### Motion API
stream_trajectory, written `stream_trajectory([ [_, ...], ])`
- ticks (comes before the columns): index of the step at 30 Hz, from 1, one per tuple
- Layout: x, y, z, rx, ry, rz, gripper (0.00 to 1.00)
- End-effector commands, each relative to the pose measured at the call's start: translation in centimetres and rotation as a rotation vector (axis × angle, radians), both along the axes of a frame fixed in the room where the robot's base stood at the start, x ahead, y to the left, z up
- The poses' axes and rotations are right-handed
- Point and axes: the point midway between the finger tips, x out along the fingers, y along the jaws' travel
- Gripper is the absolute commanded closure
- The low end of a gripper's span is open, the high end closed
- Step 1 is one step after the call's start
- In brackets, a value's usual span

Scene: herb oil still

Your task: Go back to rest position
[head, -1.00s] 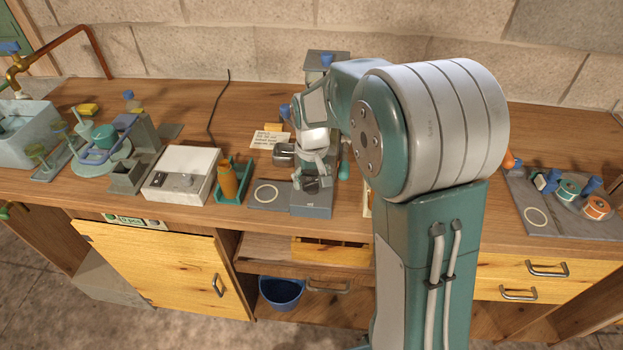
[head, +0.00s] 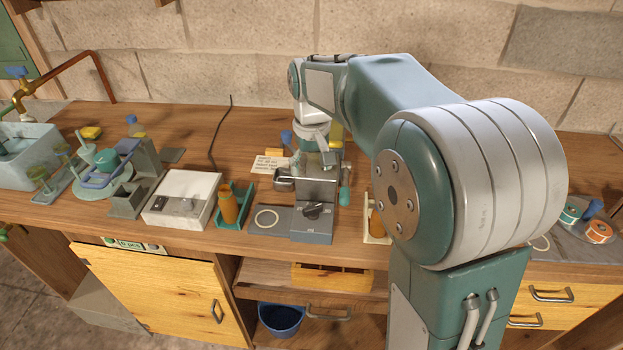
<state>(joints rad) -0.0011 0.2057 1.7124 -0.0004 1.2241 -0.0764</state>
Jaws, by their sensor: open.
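My gripper (head: 316,160) hangs below my wrist, over the bench behind the top of a grey device (head: 316,206) with a black knob. My own wrist and the device partly hide its fingers, and I see nothing held in it. My arm is raised and bent, reaching from the right foreground toward the middle of the bench.
The wooden bench (head: 215,118) holds a white box (head: 182,200), an orange bottle (head: 229,207) in a green holder, and a paper note (head: 270,165). A sink (head: 27,148) is at far left, and spools (head: 598,231) are at right. My arm hides part of the bench.

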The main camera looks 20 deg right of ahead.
Motion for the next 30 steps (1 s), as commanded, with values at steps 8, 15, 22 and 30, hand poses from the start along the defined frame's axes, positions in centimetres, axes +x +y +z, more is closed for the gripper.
stream_trajectory([
  [8,0.0,0.0,0.2,0.000,0.001,0.000,0.14],
  [15,-0.2,0.0,0.3,0.000,-0.004,-0.001,0.14],
  [22,-3.3,0.0,2.3,0.000,-0.070,-0.011,0.14],
  [30,-8.1,0.0,4.2,0.002,-0.167,-0.026,0.14],
])
